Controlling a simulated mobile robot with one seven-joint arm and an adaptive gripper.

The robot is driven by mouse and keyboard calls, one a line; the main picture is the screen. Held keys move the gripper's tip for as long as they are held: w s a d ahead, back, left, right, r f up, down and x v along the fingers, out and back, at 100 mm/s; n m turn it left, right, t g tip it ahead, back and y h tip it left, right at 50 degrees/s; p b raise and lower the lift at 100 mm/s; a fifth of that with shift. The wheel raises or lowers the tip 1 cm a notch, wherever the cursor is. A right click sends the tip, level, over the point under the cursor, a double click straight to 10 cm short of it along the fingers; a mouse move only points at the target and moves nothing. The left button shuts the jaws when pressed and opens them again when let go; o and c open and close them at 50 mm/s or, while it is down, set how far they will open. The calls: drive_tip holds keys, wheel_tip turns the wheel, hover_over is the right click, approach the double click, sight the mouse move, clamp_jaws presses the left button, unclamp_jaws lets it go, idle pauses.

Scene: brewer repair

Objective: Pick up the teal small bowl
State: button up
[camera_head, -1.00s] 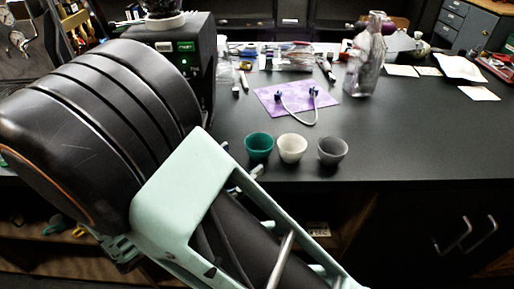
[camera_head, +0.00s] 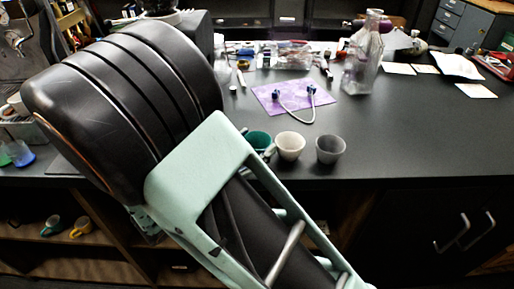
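The teal small bowl (camera_head: 258,139) stands on the black counter, leftmost in a row of three small bowls. Its lower left part is hidden by my pale green arm link. A white bowl (camera_head: 290,146) is close to its right, and a grey bowl (camera_head: 330,149) is further right. My arm reaches up from the bottom and covers the left middle of the view. Only a small piece of what looks like my gripper (camera_head: 268,153) shows at the teal bowl's right front edge. The fingers are mostly hidden, so I cannot tell whether they touch the bowl.
A purple mat (camera_head: 291,97) with a white looped tube lies behind the bowls. A clear bottle (camera_head: 364,62) stands at the back right, near papers (camera_head: 455,65). Small tools lie along the back. The counter right of the grey bowl is clear. Shelves are below at left.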

drive_tip(key=c, duration=0.7)
drive_tip(key=shift+c, duration=0.2)
drive_tip(key=shift+r, duration=0.1)
